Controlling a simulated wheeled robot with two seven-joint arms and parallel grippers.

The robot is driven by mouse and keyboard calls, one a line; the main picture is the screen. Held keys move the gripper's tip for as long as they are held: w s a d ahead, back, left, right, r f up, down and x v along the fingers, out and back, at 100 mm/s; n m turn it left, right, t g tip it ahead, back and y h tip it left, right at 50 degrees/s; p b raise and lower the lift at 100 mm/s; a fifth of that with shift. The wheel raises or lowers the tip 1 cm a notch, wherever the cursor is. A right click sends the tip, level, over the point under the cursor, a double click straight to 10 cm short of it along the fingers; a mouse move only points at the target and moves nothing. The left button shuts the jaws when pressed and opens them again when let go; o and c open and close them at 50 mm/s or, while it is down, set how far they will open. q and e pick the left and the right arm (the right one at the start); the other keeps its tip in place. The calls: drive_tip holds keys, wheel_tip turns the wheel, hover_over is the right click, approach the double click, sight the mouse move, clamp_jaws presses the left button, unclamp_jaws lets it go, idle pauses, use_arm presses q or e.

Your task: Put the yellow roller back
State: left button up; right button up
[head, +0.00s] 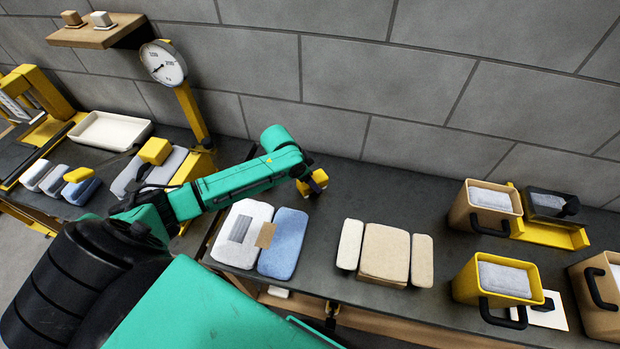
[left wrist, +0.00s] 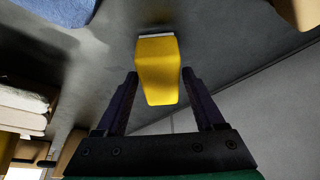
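A yellow piece with a pale far edge, which I take for the yellow roller (left wrist: 158,70), is between the fingertips of my left gripper (left wrist: 159,76) in the left wrist view. The fingers lie close along both its sides and appear shut on it. In the head view the roller (head: 319,179) shows only partly at the end of my green arm, with dark fingers of my left gripper (head: 306,187) beside it, over the bench behind the blue pad. I cannot tell whether it touches the bench. My right gripper is not in view.
A white pad (head: 233,247) and a blue pad (head: 284,243) lie before the gripper, tan pads (head: 385,252) to their right. Handled hoppers (head: 464,205) stand at the right. A dial gauge (head: 163,63) stands back left. The bench between gripper and hoppers is clear at the back.

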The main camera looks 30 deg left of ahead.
use_arm(q)
drive_tip(key=shift+o, duration=0.3)
drive_tip(key=shift+r, duration=0.3)
drive_tip(key=v, duration=1.1)
drive_tip(key=shift+a+r, duration=0.15)
drive_tip(key=shift+r, duration=0.2)
drive_tip(key=shift+s, duration=0.1)
